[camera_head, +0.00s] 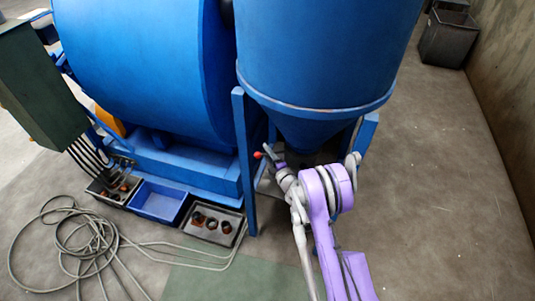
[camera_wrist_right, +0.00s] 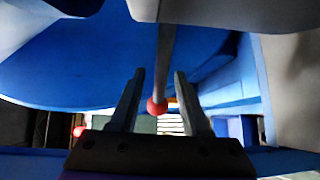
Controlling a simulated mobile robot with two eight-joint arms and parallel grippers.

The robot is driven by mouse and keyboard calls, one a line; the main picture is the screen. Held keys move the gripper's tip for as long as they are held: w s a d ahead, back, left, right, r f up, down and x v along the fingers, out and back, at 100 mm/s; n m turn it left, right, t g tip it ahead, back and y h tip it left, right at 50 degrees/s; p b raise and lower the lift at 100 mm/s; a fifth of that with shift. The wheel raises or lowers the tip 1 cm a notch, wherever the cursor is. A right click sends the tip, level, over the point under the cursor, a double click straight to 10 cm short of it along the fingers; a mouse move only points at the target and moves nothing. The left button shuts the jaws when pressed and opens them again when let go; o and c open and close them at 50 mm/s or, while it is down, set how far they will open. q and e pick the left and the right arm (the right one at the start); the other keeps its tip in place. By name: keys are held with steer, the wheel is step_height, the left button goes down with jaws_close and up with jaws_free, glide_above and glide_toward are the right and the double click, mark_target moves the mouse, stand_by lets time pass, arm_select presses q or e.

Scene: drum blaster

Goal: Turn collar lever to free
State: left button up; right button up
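A grey lever rod (camera_wrist_right: 164,55) with a red ball knob (camera_wrist_right: 156,106) shows in the right wrist view, and the knob appears between the two fingers. My right gripper (camera_wrist_right: 160,73) is open, with a gap on each side of the rod; I cannot tell the depth between them. In the head view my right gripper (camera_head: 270,151) is under the blue hopper (camera_head: 318,55), beside a red knob (camera_head: 257,155). The collar itself is mostly hidden by my arm and the hopper. My left gripper is not in view.
A blue frame leg (camera_head: 244,160) stands just left of my gripper. A large blue drum (camera_head: 145,70) is further left. A blue tray (camera_head: 158,202), a grey tray of parts (camera_head: 212,223) and a coiled hose (camera_head: 95,240) lie on the floor.

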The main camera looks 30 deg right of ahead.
jaws_close()
stand_by(1.3)
